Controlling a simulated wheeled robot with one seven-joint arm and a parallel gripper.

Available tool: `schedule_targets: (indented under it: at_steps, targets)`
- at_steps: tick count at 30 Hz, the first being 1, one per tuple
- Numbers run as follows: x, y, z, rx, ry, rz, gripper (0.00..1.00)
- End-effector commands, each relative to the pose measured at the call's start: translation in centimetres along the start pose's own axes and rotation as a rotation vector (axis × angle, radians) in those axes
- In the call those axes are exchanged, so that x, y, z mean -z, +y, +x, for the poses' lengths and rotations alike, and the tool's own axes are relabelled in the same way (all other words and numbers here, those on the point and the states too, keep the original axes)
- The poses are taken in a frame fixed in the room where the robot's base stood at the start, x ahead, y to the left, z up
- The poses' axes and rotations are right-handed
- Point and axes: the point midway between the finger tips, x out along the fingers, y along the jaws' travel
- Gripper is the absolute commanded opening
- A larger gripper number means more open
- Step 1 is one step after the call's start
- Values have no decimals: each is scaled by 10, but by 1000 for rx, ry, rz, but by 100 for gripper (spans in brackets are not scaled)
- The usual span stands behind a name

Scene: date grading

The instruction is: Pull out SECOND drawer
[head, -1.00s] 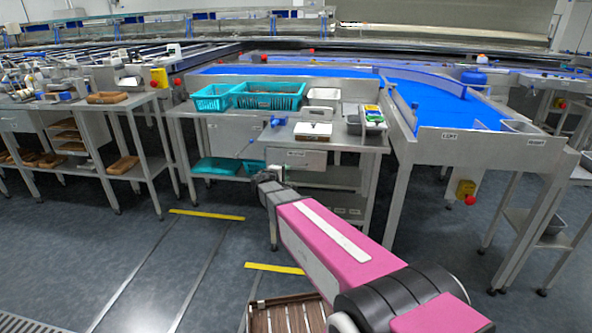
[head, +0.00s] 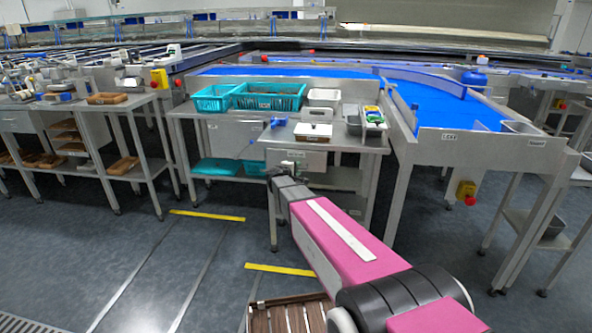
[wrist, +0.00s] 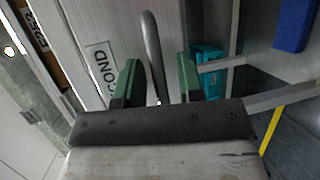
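The SECOND drawer (wrist: 95,30) fills the left of the wrist view, its label readable and turned sideways. Its curved metal bar handle (wrist: 151,45) runs between the two green fingers of my gripper (wrist: 158,84). The fingers are apart, one on each side of the handle, with a visible gap to it. In the head view my gripper (head: 280,170) is at the drawer front (head: 316,161) under the table top, and my arm and gripper hide part of it. The drawer looks closed.
A blue conveyor (head: 440,105) stands right. A wooden slatted item (head: 285,315) is near my base.

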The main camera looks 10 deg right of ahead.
Motion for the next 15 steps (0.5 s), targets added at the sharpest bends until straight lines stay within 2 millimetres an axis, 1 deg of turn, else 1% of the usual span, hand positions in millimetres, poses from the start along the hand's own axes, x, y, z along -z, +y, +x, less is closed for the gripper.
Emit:
schedule_targets:
  at_steps: [1,2,3,10,13,15]
  targets:
    - [0,0,0,0,0,0,17]
    - [0,0,0,0,0,0,8]
    - [0,0,0,0,0,0,0]
    - [-1,0,-2,0,0,0,0]
    - [-4,-2,-9,1,1,0,0]
    - [-7,-4,-16,1,1,-1,0]
